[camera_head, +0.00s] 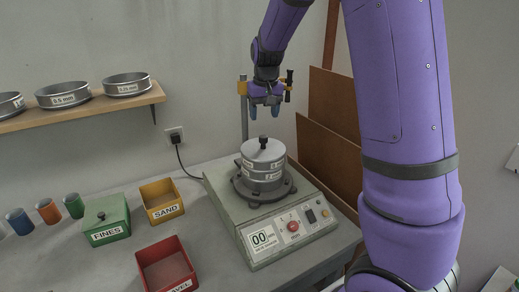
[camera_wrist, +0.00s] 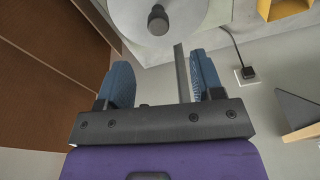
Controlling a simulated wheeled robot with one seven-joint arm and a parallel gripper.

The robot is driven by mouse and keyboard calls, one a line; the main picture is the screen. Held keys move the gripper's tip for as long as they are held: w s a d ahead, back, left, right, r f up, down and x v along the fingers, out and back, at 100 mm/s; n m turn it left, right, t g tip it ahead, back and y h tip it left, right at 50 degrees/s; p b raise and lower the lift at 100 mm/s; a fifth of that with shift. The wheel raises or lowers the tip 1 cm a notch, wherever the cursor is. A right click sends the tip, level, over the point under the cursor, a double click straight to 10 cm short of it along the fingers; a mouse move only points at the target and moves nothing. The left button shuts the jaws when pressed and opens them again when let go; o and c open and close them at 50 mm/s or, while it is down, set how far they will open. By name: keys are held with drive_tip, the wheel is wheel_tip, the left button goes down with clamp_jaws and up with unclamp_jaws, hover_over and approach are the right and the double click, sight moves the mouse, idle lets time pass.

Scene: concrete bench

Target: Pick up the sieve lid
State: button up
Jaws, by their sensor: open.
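The sieve lid (camera_head: 273,152) is a pale grey disc with a black knob (camera_head: 262,141), lying on top of the sieve stack (camera_head: 263,171) on the shaker (camera_head: 270,215). In the wrist view the lid (camera_wrist: 187,14) shows at the top edge, partly cut off, with its knob (camera_wrist: 158,20) beyond the fingers. My gripper (camera_head: 264,108) points down above the lid, apart from it. Its blue fingers are spread with nothing between them, as the wrist view of my gripper (camera_wrist: 160,62) also shows.
A grey upright rod (camera_head: 244,112) stands close to the left of my gripper. A green FINES box (camera_head: 107,220), yellow SAND bin (camera_head: 162,201) and red bin (camera_head: 167,264) stand left of the shaker. Brown panels (camera_head: 327,150) lean behind. A wall shelf (camera_head: 85,109) holds several sieves.

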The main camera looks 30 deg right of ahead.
sight(263, 136)
drive_tip(key=f, duration=0.6)
drive_tip(key=w+f, duration=0.1)
drive_tip(key=f, duration=0.2)
drive_tip(key=shift+d+f, duration=0.15)
drive_tip(key=c, duration=1.1)
